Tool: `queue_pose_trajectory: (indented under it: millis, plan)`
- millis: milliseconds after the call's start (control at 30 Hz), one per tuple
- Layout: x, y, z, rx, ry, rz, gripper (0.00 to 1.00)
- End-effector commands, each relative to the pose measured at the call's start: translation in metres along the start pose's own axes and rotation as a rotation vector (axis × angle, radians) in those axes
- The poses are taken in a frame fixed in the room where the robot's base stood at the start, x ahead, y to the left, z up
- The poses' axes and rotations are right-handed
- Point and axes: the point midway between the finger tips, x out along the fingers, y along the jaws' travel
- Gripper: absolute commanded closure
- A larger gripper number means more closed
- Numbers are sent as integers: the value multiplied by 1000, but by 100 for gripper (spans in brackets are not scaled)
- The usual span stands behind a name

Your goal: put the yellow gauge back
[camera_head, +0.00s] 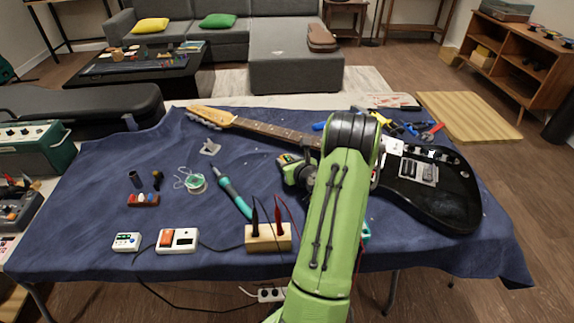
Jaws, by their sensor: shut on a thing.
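My gripper (290,166) shows only in part, just left of my green arm, above the cloth below the guitar's neck. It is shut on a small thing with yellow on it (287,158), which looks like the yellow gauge. My wrist and arm hide most of it, so its shape is unclear. The black electric guitar (456,202) lies across the table, with its neck (262,128) toward the upper left. My arm covers the part where neck and body meet.
The blue cloth (90,210) holds a teal soldering iron (232,194), a solder spool (195,183), a wooden block with probes (268,240) and a white-and-red device (178,241). Pliers and other tools (432,132) lie behind the guitar.

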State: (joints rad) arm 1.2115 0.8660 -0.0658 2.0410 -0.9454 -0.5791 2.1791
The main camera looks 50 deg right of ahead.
Motion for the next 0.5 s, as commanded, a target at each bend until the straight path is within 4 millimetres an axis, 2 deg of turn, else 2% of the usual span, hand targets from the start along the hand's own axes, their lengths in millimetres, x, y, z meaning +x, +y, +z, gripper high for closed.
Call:
queue_pose_trajectory:
  millis: [167, 200, 333, 500]
  plan:
    - [1, 0, -2, 1, 0, 0, 98]
    - [1, 0, -2, 0, 1, 0, 58]
    - [1, 0, -2, 0, 0, 0, 38]
    - [1, 0, -2, 0, 0, 1, 38]
